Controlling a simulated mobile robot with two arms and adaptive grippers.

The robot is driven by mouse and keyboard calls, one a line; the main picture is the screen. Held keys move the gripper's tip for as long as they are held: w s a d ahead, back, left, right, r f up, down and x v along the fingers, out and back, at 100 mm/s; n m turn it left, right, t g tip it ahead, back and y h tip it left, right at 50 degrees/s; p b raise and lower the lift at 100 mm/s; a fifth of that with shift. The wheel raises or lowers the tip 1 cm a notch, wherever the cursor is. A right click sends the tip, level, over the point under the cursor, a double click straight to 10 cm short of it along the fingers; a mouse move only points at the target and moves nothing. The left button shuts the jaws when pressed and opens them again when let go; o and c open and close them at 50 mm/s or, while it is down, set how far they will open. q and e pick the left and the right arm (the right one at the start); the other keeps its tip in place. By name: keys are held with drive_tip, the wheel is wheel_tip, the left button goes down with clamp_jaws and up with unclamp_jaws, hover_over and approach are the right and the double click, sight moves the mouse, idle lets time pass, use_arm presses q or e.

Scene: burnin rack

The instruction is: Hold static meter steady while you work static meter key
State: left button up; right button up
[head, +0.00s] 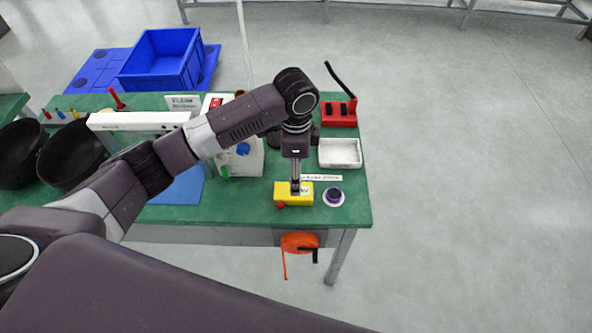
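A small yellow box (283,192), which looks like the static meter, lies near the front right of the green table. It has a pale label on its top right and a small red part (281,206) at its front left. My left gripper (296,189) points straight down over the middle of the meter. Its fingertips are at or just above the top face; I cannot tell whether they touch. The fingers look narrow and close together and hide part of the meter's top, so the key is not clearly seen. My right gripper is not in view.
A dark round knob on a white disc (341,202) sits right beside the meter. A white tray (340,163) and a red holder (339,119) stand behind it. A blue crate (163,60) stands beyond the table.

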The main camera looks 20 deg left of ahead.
sight(281, 205)
use_arm(q)
wheel_tip(281, 205, down, 8)
drive_tip(key=shift+r+p, duration=0.15)
drive_tip(key=shift+p, duration=0.5)
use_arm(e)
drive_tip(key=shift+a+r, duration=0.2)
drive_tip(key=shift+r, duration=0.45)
use_arm(q)
drive_tip(key=c, duration=1.3)
drive_tip(key=shift+c, duration=0.2)
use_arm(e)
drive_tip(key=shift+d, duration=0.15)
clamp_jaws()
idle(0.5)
